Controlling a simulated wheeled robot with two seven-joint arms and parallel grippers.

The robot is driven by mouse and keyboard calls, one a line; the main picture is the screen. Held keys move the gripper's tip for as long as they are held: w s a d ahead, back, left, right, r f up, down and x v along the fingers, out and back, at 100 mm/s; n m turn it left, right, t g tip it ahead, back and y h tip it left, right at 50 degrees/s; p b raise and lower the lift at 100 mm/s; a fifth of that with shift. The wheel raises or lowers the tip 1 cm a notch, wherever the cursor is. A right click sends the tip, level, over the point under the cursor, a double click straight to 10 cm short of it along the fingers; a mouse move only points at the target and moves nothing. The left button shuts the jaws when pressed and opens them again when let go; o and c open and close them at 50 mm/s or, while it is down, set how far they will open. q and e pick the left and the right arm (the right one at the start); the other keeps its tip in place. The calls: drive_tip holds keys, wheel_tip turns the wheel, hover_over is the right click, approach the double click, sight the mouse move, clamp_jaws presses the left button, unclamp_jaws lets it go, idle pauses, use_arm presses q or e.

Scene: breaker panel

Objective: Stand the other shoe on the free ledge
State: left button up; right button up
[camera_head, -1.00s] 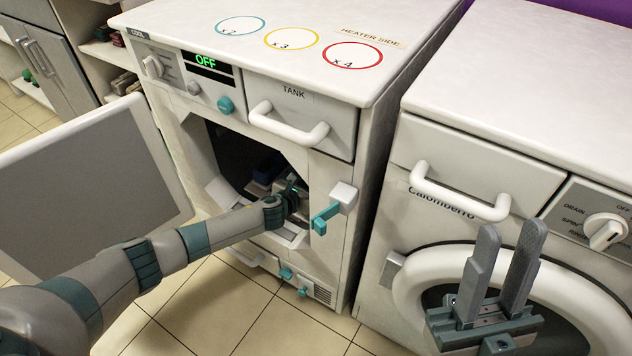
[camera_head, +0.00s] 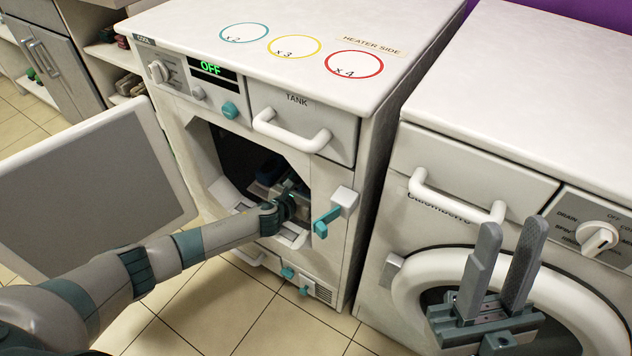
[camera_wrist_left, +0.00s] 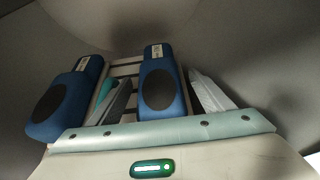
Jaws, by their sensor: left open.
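Two blue shoes with dark oval patches show in the left wrist view. One shoe (camera_wrist_left: 62,104) leans at the left, outside my fingers. The other shoe (camera_wrist_left: 162,84) lies in the middle, between the spread fingers of my left gripper (camera_wrist_left: 163,94). I cannot tell whether the fingers touch the middle shoe. In the head view, my left gripper (camera_head: 290,192) is inside the dryer opening, with a blue shoe (camera_head: 269,168) partly visible beside it. My right gripper (camera_head: 508,262) is open and empty before the washer.
The dryer (camera_head: 335,262) has its door (camera_head: 85,190) swung open to the left. A teal latch handle (camera_head: 325,222) sits right of the opening. The washer (camera_head: 470,200) stands to the right. The dryer top, with coloured circles, is clear.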

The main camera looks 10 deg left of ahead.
sight(306, 192)
use_arm(q)
drive_tip(key=shift+p+v, duration=1.45)
drive_tip(key=shift+v, duration=0.7)
drive_tip(key=shift+s+a+p, duration=0.4)
drive_tip(key=shift+s+a, duration=0.15)
drive_tip(key=shift+s, duration=1)
drive_tip(key=shift+s+a+p, duration=0.45)
drive_tip(key=shift+s+a, duration=0.15)
drive_tip(key=shift+s, duration=1)
drive_tip(key=shift+s+a+p, duration=0.4)
drive_tip(key=shift+s+a, duration=0.15)
drive_tip(key=shift+s, duration=1)
drive_tip(key=shift+s, duration=0.1)
